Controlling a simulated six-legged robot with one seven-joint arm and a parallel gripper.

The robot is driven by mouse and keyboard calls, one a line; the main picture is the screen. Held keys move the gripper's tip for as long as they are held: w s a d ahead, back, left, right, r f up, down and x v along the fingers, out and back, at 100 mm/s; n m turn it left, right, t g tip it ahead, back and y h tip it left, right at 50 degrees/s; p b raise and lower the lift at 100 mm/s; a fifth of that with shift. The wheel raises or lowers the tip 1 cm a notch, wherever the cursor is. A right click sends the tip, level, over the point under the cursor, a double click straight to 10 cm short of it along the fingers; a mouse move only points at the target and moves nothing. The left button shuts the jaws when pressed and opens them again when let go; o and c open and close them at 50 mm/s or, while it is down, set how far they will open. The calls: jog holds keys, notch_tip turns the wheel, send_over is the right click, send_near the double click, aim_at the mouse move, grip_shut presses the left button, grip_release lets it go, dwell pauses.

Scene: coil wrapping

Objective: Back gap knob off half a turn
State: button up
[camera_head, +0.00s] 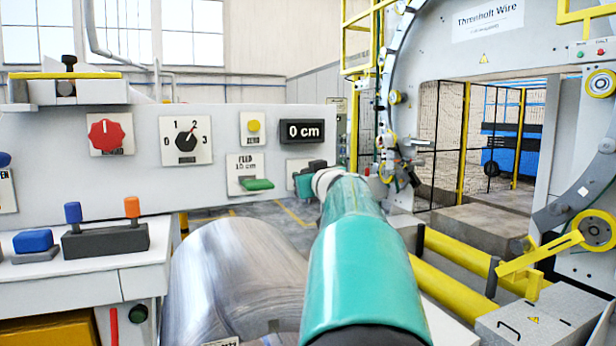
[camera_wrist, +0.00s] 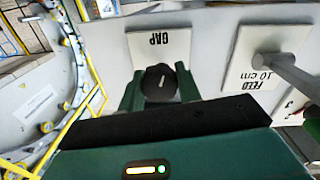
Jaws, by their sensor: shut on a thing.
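The gap knob (camera_wrist: 160,84) is a small round black knob with a short white mark, close to upright in the wrist view. It sits on a pale plate (camera_wrist: 159,44) lettered GAP, which appears upside down there. My gripper (camera_wrist: 158,92) has its green fingers on either side of the knob and is shut on it. In the head view my gripper (camera_head: 304,182) is against the grey panel, below the display (camera_head: 302,131) reading 0 cm. My arm and gripper hide the knob in that view.
A feed lever with a green handle (camera_head: 257,184) is close to the left of my gripper. Further left are a yellow button (camera_head: 253,126), a numbered dial (camera_head: 187,140) and a red knob (camera_head: 105,135). A shiny coil (camera_head: 235,280) lies below; the wrapping ring (camera_head: 390,85) stands right.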

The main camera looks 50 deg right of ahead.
jog(key=shift+n, duration=1.3)
jog(key=o, duration=1)
jog(key=shift+w, duration=0.15)
jog(key=v, duration=1.4)
jog(key=shift+f, duration=0.1)
